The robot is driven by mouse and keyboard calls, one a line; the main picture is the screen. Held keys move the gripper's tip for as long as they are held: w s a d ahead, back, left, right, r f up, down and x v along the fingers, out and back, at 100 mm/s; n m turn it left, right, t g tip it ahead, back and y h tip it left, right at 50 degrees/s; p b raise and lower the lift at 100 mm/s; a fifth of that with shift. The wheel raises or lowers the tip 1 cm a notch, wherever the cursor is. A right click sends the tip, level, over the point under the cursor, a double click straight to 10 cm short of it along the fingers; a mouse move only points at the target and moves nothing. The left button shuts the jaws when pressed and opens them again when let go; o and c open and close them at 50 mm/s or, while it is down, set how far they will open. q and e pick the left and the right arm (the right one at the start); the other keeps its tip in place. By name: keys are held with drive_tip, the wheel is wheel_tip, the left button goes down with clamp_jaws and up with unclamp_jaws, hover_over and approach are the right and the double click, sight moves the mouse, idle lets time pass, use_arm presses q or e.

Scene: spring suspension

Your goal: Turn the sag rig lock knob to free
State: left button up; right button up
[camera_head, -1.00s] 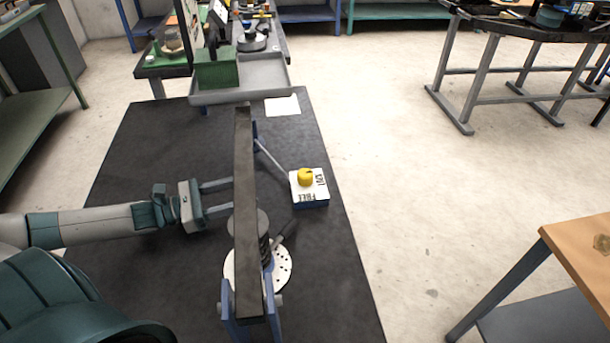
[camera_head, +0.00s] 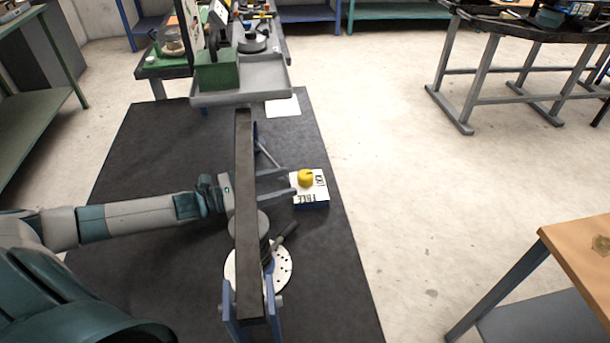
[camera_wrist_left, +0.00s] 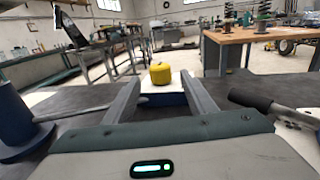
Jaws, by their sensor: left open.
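The yellow lock knob (camera_head: 305,178) sits on a small block with a white labelled top (camera_head: 320,189) and blue sides, right of the long dark beam. The label reads FREE on the near side; the other word is hard to read. My left gripper (camera_head: 292,183) reaches past the beam, open, with its fingertips just left of the knob. In the left wrist view the knob (camera_wrist_left: 160,73) stands ahead between the two open fingers (camera_wrist_left: 163,95), apart from them. My right gripper is not in view.
The dark upright-edged beam (camera_head: 244,215) crosses over my left wrist area. A black-handled lever (camera_head: 284,236) and a white perforated disc (camera_head: 284,268) lie nearer. A thin rod (camera_head: 268,153) runs close to the block. A grey tray (camera_head: 262,80) stands behind.

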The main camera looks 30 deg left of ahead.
sight(305, 177)
use_arm(q)
drive_tip(key=shift+p+x, duration=0.55)
drive_tip(key=shift+x, duration=2.9)
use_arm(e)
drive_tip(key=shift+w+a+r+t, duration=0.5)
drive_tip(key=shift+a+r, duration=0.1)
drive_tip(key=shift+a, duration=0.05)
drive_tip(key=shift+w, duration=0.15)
use_arm(q)
drive_tip(key=c, duration=1)
drive_tip(key=shift+c, duration=0.2)
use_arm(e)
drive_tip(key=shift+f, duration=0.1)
